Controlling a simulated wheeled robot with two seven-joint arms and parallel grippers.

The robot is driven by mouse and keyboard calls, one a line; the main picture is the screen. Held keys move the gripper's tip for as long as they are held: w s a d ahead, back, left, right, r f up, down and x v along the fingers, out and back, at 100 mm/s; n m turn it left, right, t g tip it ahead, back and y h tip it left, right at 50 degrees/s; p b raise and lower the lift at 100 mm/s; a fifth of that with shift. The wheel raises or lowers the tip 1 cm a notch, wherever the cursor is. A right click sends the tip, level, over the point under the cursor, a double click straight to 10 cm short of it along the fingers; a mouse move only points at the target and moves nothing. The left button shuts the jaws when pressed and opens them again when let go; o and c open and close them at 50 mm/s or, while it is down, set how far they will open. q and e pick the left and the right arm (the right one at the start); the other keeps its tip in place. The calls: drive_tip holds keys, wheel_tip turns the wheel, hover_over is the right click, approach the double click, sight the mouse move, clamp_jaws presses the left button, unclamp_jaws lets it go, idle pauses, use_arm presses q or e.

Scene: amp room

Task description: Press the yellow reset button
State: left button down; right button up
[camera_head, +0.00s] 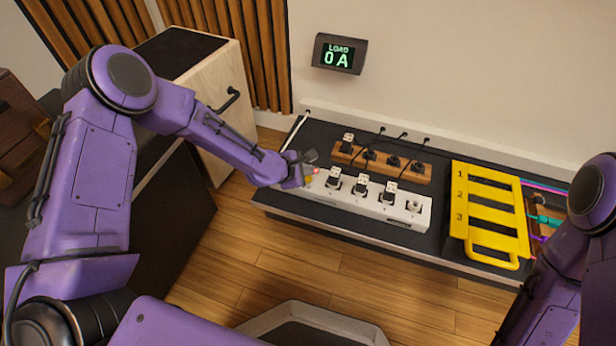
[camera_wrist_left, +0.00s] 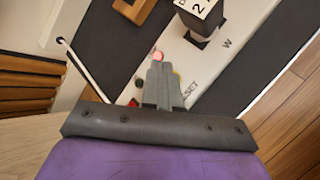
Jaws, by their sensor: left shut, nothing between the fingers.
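The yellow reset button (camera_wrist_left: 177,74) shows only as a thin yellow sliver beside my left fingertips in the left wrist view, near partly covered "RESET" lettering. It sits on the left end of the white power strip (camera_head: 350,198). My left gripper (camera_head: 308,165) is shut and empty over that end of the strip, and it also shows in the left wrist view (camera_wrist_left: 160,72). The fingers hide most of the button, and I cannot tell whether they touch it. A lit red indicator (camera_wrist_left: 158,57) is just beyond the fingertips. My right gripper is out of view.
Several black plugs with white numbered tags (camera_head: 360,184) stand along the strip. A wooden socket block (camera_head: 382,163) lies behind it. A yellow slotted rack (camera_head: 487,212) stands at right. A pale cabinet (camera_head: 215,100) is at left.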

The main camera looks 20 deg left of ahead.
use_arm(q)
drive_tip(key=shift+f, duration=0.35)
drive_tip(key=shift+f, duration=0.4)
idle(0.5)
drive_tip(key=shift+r+p, duration=0.6)
drive_tip(key=shift+r, duration=0.25)
wheel_tip(320, 180, up, 5)
drive_tip(key=p, duration=0.5)
drive_tip(key=shift+r, duration=0.1)
idle(0.5)
